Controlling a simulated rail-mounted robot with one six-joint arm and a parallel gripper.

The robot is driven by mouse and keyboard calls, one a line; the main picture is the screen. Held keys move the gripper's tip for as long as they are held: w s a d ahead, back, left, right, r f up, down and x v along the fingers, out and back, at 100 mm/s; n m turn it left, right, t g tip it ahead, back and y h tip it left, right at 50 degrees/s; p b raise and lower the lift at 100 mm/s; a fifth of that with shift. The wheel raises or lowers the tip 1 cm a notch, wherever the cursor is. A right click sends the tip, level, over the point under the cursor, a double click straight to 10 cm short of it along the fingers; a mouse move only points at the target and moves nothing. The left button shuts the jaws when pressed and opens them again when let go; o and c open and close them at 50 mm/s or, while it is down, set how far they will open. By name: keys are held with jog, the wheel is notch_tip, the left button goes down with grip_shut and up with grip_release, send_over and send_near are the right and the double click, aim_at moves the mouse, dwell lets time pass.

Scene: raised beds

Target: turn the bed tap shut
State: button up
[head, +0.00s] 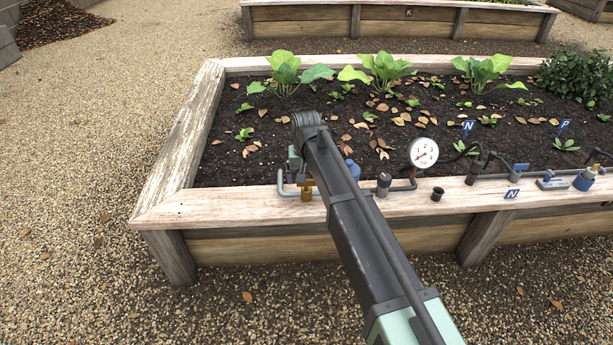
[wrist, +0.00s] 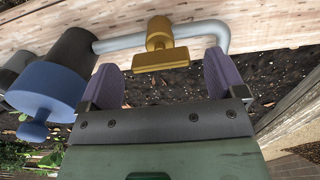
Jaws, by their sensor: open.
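The brass tap (head: 307,190) sits on grey pipe at the front board of the raised bed, near its left corner. In the wrist view the tap (wrist: 158,42) has a yellow T-shaped handle whose crossbar lies crosswise between my two fingertips. My gripper (wrist: 162,62) is open, with one purple-grey finger on each side of the handle and a visible gap to both. In the head view my arm hides most of the gripper, and I cannot tell there how deep the handle sits between the fingers.
A blue-capped dark fitting (wrist: 48,92) stands close beside my left finger in the wrist view. Leafy plants (head: 284,73) grow behind.

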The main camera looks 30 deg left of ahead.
notch_tip(320, 180, up, 10)
jog(key=p, duration=0.8)
jog(key=shift+f, duration=0.2)
jog(key=s+d+m, duration=0.2)
jog(key=s+d, duration=0.3)
jog(key=d, duration=1.1)
jog(key=s+d+m, duration=0.2)
jog(key=s+d, duration=0.3)
jog(key=d, duration=1.2)
jog(key=s+d+m, duration=0.2)
jog(key=s+d, duration=0.3)
jog(key=d, duration=1.1)
notch_tip(320, 180, up, 33)
jog(key=p, duration=3.3)
jog(key=shift+w+d, duration=0.35)
jog(key=shift+w, duration=0.05)
